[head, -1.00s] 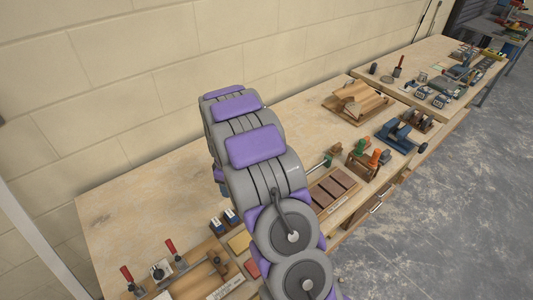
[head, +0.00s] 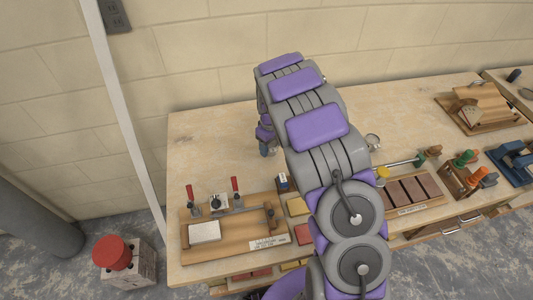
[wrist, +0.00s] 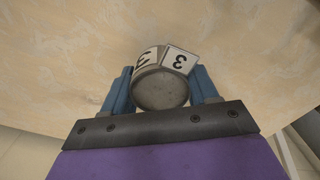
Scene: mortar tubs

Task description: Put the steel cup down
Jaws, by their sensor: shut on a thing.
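The steel cup (wrist: 158,92) is a dull grey round vessel with white labels marked 3. In the wrist view it sits between the two blue fingers of my gripper (wrist: 161,84), which are shut on it. Pale wooden bench top shows behind it; I cannot tell whether the cup touches it. In the head view my gripper (head: 265,148) is over the left-back part of the workbench (head: 210,140), partly hidden by my arm. The cup cannot be made out there.
A wooden clamp board (head: 230,228) with red-handled clamps lies at the bench's front left. A small shiny round thing (head: 373,141), a tray of brown blocks (head: 408,191) and tools stand to the right. The bench's back left is clear.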

